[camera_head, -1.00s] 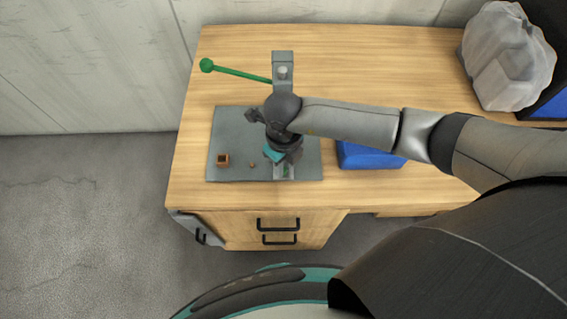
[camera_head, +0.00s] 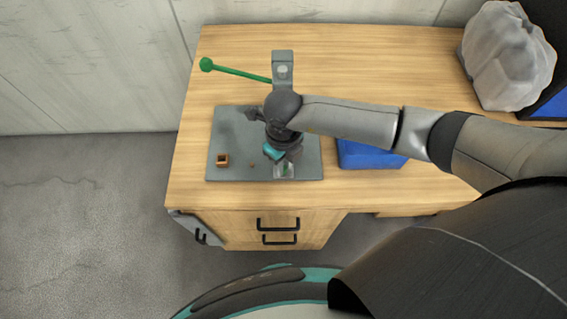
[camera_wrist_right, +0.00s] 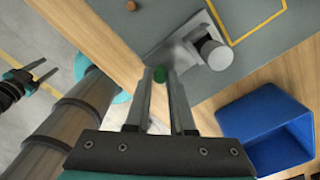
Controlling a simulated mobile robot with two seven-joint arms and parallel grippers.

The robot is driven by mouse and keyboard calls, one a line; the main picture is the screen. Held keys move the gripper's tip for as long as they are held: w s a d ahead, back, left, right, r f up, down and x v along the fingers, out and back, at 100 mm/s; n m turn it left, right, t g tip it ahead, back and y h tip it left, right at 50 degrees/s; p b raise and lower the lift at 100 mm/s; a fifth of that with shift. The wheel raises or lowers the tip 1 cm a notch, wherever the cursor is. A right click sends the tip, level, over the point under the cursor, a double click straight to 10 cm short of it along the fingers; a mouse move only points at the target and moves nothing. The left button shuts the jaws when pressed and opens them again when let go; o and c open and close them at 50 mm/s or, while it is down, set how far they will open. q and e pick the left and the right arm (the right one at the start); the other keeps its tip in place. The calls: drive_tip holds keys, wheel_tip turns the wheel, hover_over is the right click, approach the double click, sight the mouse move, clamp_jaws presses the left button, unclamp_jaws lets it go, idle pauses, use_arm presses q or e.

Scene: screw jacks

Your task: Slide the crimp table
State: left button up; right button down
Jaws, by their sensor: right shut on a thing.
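A press with a grey metal frame (camera_head: 283,63) and a long green lever (camera_head: 240,73) stands at the back of the grey mat (camera_head: 232,130). A pale metal part (camera_head: 284,176), perhaps the crimp table, shows at the mat's front edge, mostly hidden under my right gripper (camera_head: 287,165). Whether the knob belongs to that plate is unclear. My left gripper (camera_wrist_right: 32,75) shows at the left, open and empty, away from the bench.
A blue bin (camera_head: 370,157) stands right of the mat. A grey bag (camera_head: 505,60) sits at the back right. The wooden bench top (camera_head: 385,60) is clear behind my right arm.

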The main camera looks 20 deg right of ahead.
drive_tip(key=w+b, duration=0.1)
drive_tip(key=w, duration=0.1)
drive_tip(key=w+d, duration=0.1)
drive_tip(key=shift+w+b, duration=0.35)
drive_tip(key=shift+b, duration=0.05)
drive_tip(key=c, duration=0.8)
unclamp_jaws()
drive_tip(key=shift+s, duration=0.1)
drive_tip(key=shift+o, duration=0.2)
wheel_tip(320, 180, up, 15)
drive_tip(key=p, duration=0.2)
drive_tip(key=shift+r, duration=0.15)
drive_tip(key=shift+c, duration=0.4)
